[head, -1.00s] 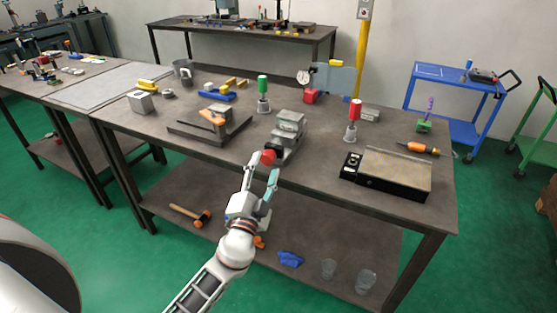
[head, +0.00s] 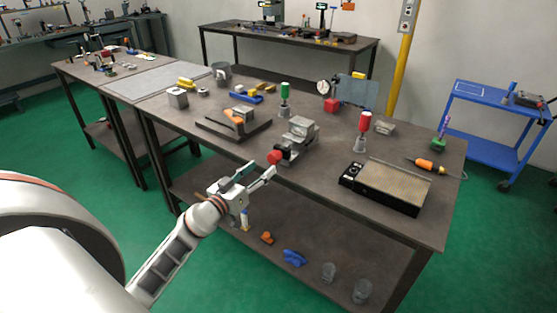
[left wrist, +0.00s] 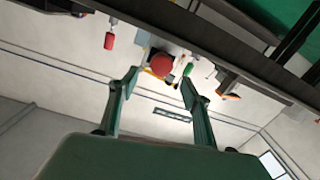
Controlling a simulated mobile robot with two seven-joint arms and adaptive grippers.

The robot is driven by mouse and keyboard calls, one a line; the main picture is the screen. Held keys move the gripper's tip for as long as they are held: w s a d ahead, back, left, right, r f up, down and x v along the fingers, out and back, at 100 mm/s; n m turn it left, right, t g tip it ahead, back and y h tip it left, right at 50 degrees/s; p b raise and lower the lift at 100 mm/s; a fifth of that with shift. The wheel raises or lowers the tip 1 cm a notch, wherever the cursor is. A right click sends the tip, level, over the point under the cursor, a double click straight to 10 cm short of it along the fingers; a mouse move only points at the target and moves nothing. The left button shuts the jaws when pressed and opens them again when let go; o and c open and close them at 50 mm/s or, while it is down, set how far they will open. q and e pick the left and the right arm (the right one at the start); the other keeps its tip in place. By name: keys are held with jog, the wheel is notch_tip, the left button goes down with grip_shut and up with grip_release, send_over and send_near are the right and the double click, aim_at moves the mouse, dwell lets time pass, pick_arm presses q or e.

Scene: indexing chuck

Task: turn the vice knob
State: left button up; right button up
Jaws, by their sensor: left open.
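The grey vice (head: 299,133) stands near the front edge of the workbench. Its round red knob (head: 275,157) faces the front, over the bench edge. In the left wrist view the red knob (left wrist: 162,65) shows between and beyond the two fingertips. My left gripper (head: 260,168) is open and empty, just in front of and slightly below the knob in the head view. Its two fingers also show spread apart in the left wrist view (left wrist: 160,78). I cannot tell whether a fingertip touches the knob. My right gripper is not in view.
The workbench (head: 330,190) has a dark magnetic plate (head: 387,188) at right, a red-handled tool (head: 363,130) and green-handled tool (head: 284,98) behind, and an angled fixture (head: 232,124) left of the vice. Free floor lies in front of the bench.

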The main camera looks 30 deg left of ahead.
aim_at(272, 159)
pick_arm(q)
jog(key=shift+w, duration=3.85)
jog(key=c, duration=1.1)
